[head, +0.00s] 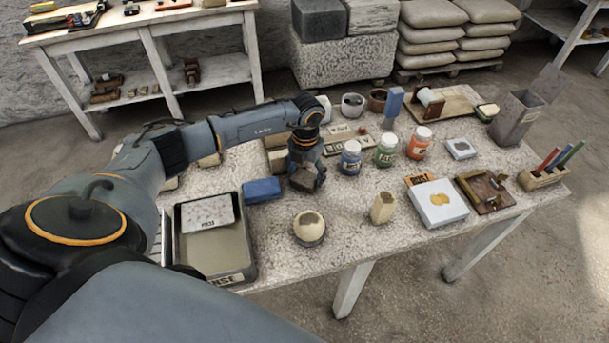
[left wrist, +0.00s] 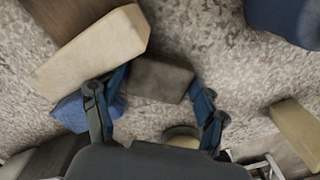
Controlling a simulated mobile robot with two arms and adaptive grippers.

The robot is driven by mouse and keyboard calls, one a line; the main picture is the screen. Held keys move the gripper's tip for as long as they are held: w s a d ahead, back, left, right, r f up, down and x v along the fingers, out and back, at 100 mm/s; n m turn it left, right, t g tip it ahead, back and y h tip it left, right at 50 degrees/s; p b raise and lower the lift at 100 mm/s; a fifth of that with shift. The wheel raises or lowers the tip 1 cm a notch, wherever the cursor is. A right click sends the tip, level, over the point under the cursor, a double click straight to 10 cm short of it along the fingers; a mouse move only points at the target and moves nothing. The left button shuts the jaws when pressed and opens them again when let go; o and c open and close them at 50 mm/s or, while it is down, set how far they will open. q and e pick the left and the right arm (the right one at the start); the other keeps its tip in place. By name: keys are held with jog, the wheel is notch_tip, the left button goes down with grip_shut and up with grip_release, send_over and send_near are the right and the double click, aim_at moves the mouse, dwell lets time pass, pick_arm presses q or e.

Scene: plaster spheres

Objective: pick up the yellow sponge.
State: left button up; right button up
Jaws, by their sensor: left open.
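No block is a clear bright yellow, so I cannot tell for certain which is the yellow sponge. A pale yellowish block (head: 382,208) stands at the table's front, right of my left gripper; it also shows at the right of the left wrist view (left wrist: 299,132). My left gripper (head: 306,181) is open and points down over a dark brown-grey block (head: 302,180). In the left wrist view that block (left wrist: 158,79) lies between the spread fingers (left wrist: 158,90). A cream-topped block with a brown side (left wrist: 92,50) lies beside the left finger. My right gripper is not in view.
A blue block (head: 262,190) and a dark tray (head: 249,262) lie left of the gripper. A round pale bowl (head: 309,229) stands in front. A blue jar (head: 350,158), green jar (head: 386,150) and orange jar (head: 419,143) stand to the right. A white box (head: 438,212) lies farther right.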

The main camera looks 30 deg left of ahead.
pick_arm(q)
jog(key=c, duration=0.5)
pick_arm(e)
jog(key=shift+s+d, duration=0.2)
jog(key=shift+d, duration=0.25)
pick_arm(q)
jog(key=shift+r, duration=0.1)
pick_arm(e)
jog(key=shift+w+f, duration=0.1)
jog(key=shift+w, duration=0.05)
pick_arm(q)
jog(key=shift+r+b, duration=0.4)
jog(key=shift+r, duration=0.1)
jog(key=s+d+r+b, duration=0.2)
jog(key=s+r, duration=0.4)
jog(key=s+d+r+b, duration=0.2)
jog(key=s+r, duration=0.4)
jog(key=s, duration=0.1)
jog(key=shift+s+d, duration=0.2)
jog(key=shift+d, duration=0.05)
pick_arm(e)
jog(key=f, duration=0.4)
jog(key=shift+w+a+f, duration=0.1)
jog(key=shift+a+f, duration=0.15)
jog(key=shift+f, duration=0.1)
